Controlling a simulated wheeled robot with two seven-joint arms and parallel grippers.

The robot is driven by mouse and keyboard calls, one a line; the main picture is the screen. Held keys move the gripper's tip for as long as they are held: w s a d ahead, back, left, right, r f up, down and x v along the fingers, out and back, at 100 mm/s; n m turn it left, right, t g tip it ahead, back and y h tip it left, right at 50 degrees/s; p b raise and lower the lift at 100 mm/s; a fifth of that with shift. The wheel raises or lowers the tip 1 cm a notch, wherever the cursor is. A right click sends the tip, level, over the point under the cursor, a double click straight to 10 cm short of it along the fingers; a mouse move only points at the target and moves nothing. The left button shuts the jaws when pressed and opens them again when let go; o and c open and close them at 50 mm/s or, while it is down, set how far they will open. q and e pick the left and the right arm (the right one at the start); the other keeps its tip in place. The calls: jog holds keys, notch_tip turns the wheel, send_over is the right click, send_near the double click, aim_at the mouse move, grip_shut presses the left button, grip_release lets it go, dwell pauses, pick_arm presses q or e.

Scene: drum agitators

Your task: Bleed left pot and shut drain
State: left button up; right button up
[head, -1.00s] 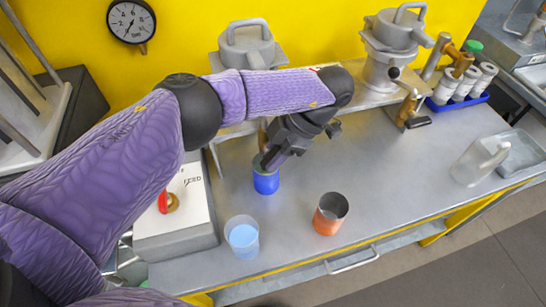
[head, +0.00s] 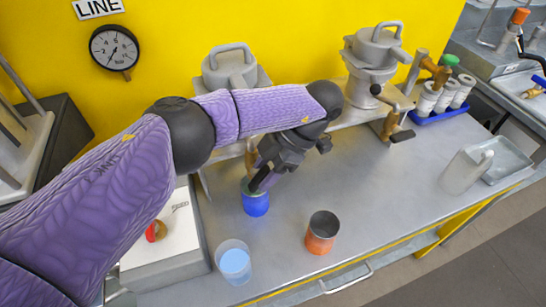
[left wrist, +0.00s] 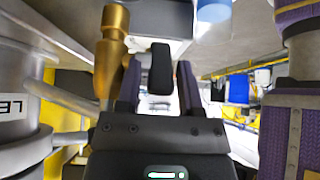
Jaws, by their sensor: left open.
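The left pot (head: 229,68), grey with a lidded top handle, stands at the back against the yellow wall, partly behind my left arm. In the left wrist view its grey side (left wrist: 22,110) shows at the left with part of a label. Its brass drain valve (left wrist: 112,60) stands beside my left gripper (left wrist: 160,85), whose two fingers are open. A black bar (left wrist: 160,68), apparently the drain's handle, lies between them; I cannot tell whether they touch it. In the head view the gripper (head: 262,180) hides part of a blue cup (head: 256,204) below it. My right gripper is out of view.
An orange cup (head: 321,235) and a clear cup with blue contents (head: 235,262) stand near the front edge. A white box with a red knob (head: 155,231) is at left. The right pot (head: 373,60), a blue tray of white bottles (head: 438,116) and a clear jug (head: 465,172) are right.

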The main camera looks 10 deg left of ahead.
aim_at(269, 168)
pick_arm(q)
jog(key=v, duration=0.6)
jog(key=shift+w+d+r, duration=0.1)
jog(key=shift+d+r, duration=0.15)
jog(key=shift+r, duration=0.05)
jog(key=shift+v, duration=1)
jog(key=shift+a, duration=0.1)
